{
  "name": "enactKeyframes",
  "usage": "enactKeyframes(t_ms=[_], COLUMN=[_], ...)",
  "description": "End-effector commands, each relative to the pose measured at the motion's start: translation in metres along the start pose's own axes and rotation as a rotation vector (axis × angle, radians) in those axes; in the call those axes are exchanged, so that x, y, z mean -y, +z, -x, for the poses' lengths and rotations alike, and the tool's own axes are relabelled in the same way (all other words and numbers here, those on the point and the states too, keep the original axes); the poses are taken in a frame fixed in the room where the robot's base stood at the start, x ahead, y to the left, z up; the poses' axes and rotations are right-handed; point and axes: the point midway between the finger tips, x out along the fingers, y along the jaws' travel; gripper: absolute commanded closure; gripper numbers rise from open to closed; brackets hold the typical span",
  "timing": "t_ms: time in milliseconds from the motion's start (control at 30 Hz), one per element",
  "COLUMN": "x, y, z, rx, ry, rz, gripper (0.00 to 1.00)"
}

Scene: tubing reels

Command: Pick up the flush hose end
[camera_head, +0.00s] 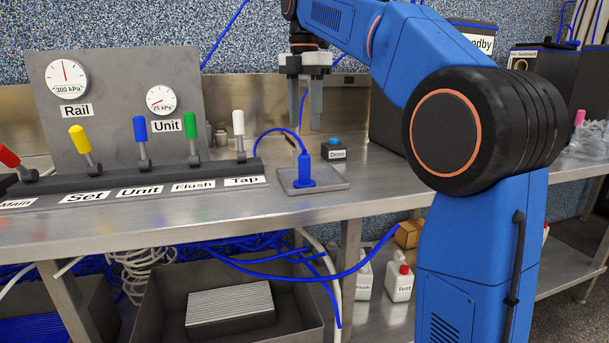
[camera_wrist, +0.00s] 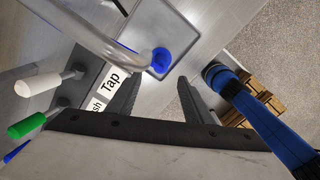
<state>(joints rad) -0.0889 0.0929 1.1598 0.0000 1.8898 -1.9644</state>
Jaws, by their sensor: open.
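The likely flush hose end is a blue upright fitting (camera_head: 304,171) on a small grey tray (camera_head: 335,184) at the bench's front, right of the Tap label. A blue hose (camera_head: 270,131) arcs into its top from the left. In the wrist view a blue round piece (camera_wrist: 161,60) shows on the tray, with a pale blurred tube beside it. My gripper (camera_head: 303,128) points down above the fitting, its fingers apart with nothing held. In the wrist view my gripper (camera_wrist: 159,80) has the blue piece just beyond and between its fingertips.
A lever row stands left of the tray; the white lever (camera_head: 239,130) is nearest. A small dark box with a blue button (camera_head: 334,149) is close behind right. A gauge panel (camera_head: 120,100) stands behind the levers. A blue hose (camera_head: 300,277) hangs below the bench.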

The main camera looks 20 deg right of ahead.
Motion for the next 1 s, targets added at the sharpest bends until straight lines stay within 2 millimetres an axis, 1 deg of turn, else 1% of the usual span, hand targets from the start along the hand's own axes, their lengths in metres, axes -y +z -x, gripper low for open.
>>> enactKeyframes(t_ms=[33,200,400,500,733,1000], x=[0.001,0.001,0.001,0.001,0.001,0.003], y=[0.0,-0.001,-0.001,-0.001,-0.002,-0.005], z=[-0.009,-0.039,-0.07,-0.079,-0.092,-0.127], rx=[-0.001,-0.001,0.0,0.0,0.0,0.0], ry=[-0.002,-0.002,-0.001,0.0,0.0,-0.001], rz=[0.0,-0.001,-0.001,-0.001,-0.001,-0.001], gripper=[0.54,0.54,0.54,0.54,0.54,0.54])
